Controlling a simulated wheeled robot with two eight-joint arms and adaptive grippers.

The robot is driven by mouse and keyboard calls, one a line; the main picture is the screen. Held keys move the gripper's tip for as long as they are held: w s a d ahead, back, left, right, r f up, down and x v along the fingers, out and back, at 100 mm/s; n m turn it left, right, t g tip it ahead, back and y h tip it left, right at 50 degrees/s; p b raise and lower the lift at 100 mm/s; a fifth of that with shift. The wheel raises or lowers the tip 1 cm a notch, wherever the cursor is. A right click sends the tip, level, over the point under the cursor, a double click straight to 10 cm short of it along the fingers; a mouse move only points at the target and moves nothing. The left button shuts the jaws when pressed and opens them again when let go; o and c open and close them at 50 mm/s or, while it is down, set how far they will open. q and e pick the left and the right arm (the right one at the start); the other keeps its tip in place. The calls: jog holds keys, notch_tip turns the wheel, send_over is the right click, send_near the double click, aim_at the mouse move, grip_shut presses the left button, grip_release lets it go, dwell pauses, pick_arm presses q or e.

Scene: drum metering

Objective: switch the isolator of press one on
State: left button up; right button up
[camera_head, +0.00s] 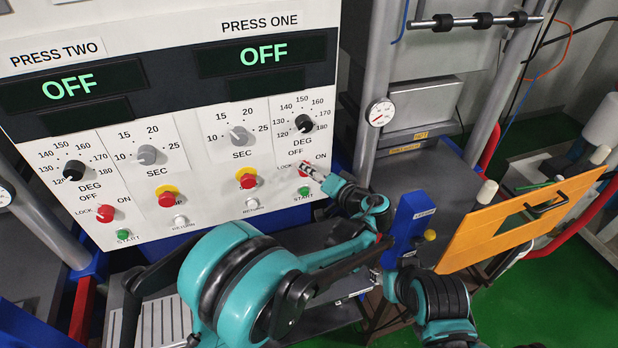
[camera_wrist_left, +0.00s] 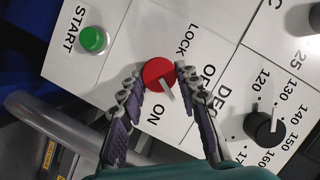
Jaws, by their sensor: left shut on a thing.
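The press one isolator is a red knob (camera_head: 304,171) at the lower right of the press one panel, among the LOCK, OFF and ON labels. My left gripper (camera_head: 314,174) reaches it from the right. In the left wrist view the fingertips of my left gripper (camera_wrist_left: 160,76) are shut on opposite sides of the red knob (camera_wrist_left: 157,70). Its white pointer lies between the OFF and ON labels, nearer to ON. The press one display (camera_head: 264,54) reads OFF in green. My right gripper does not show; part of a teal arm is at the lower right.
The green START button (camera_head: 304,192) is just below the isolator, and the black DEG dial (camera_head: 304,123) is above it. The press two isolator (camera_head: 106,213) is far left. A blue box (camera_head: 411,226) and an orange panel (camera_head: 520,220) with a black handle stand to the right.

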pick_arm(q)
jog(key=shift+d+f+m+t+y+b, duration=0.15)
jog(key=shift+m+t+y+b, duration=0.4)
jog(key=shift+m+b, duration=0.9)
jog(key=shift+f+m+t+y+b, duration=0.25)
jog(key=shift+m+y+b, duration=0.5)
jog(key=shift+m+b, duration=0.7)
jog(key=shift+r+m, duration=0.1)
jog(key=shift+m, duration=0.2)
jog(key=o, duration=1.1)
